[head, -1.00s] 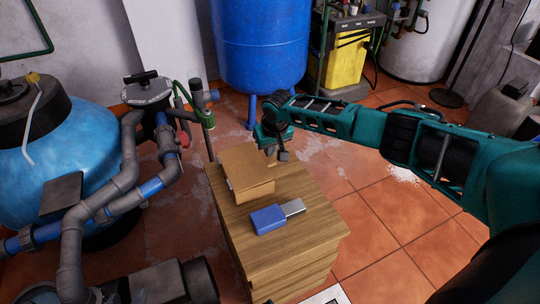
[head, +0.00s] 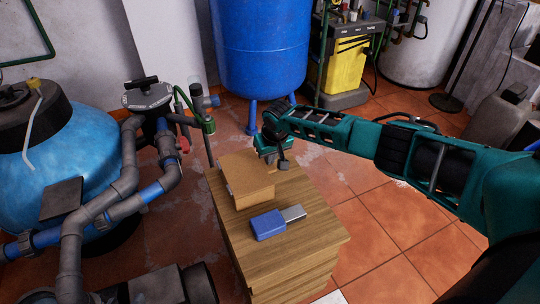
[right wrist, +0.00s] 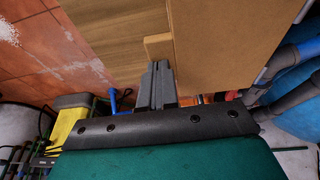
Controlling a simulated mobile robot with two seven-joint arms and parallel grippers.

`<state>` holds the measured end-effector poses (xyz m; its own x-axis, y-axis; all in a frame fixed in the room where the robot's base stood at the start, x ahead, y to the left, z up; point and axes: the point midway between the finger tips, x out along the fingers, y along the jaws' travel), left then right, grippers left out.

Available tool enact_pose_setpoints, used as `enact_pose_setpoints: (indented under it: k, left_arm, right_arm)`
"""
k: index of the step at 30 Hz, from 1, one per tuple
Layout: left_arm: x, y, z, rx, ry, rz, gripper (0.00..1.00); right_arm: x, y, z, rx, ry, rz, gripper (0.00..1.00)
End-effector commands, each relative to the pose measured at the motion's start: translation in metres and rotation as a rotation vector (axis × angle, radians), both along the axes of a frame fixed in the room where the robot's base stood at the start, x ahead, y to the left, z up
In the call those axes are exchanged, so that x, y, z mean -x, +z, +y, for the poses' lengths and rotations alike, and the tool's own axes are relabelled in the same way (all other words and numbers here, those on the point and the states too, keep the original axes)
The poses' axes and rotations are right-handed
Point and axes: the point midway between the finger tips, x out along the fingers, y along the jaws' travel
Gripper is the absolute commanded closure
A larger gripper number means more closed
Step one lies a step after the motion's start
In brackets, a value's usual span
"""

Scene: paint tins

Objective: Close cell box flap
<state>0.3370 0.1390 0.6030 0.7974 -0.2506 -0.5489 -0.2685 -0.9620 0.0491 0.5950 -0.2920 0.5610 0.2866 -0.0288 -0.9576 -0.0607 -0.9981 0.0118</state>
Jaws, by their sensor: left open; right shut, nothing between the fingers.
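The brown cardboard box (head: 246,177) sits on the wooden cabinet, and its top panel looks nearly flat in the head view. I cannot tell how far the flap stands open. In the right wrist view, the box's broad tan face (right wrist: 232,40) fills the upper right, with a small tan tab (right wrist: 158,46) at its left edge. My right gripper (head: 283,162) is shut and empty beside the box's far right corner. Its fingers (right wrist: 156,72) point at the tab in the wrist view; contact is unclear. My left gripper is not in view.
A blue block with a grey end (head: 267,224) lies in front of the box on the wooden cabinet (head: 300,245). Grey pipes (head: 72,225) and a blue tank (head: 262,45) stand around it. Open tiled floor (head: 365,235) lies to the right.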

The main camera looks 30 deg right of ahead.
Motion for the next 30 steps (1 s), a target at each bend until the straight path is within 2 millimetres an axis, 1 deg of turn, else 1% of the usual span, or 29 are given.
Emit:
enact_pose_setpoints:
  k: [6, 10, 17, 18, 20, 30]
  left_arm:
    - [0.001, 0.012, 0.0, -0.002, 0.0, 0.006, 0.57]
    - [0.001, 0.016, 0.0, -0.001, -0.001, 0.007, 0.57]
    - [0.001, 0.015, 0.0, -0.001, 0.0, -0.003, 0.57]
    - [0.004, 0.008, 0.003, -0.012, 0.001, 0.003, 0.57]
    - [0.008, 0.01, 0.006, -0.021, 0.003, 0.017, 0.57]
    - [0.007, 0.056, 0.011, -0.025, 0.012, 0.001, 0.57]
  right_arm:
    - [0.0, 0.011, 0.0, -0.001, -0.001, 0.001, 1.0]
    - [0.0, 0.015, 0.0, 0.0, -0.001, 0.001, 1.0]
    - [0.0, 0.014, 0.0, 0.0, 0.0, 0.001, 1.0]
    - [0.0, 0.016, 0.0, 0.0, 0.0, 0.001, 1.0]
    - [0.001, 0.026, -0.001, 0.0, -0.001, 0.001, 1.0]
    - [0.008, 0.066, -0.007, 0.0, 0.0, 0.001, 1.0]
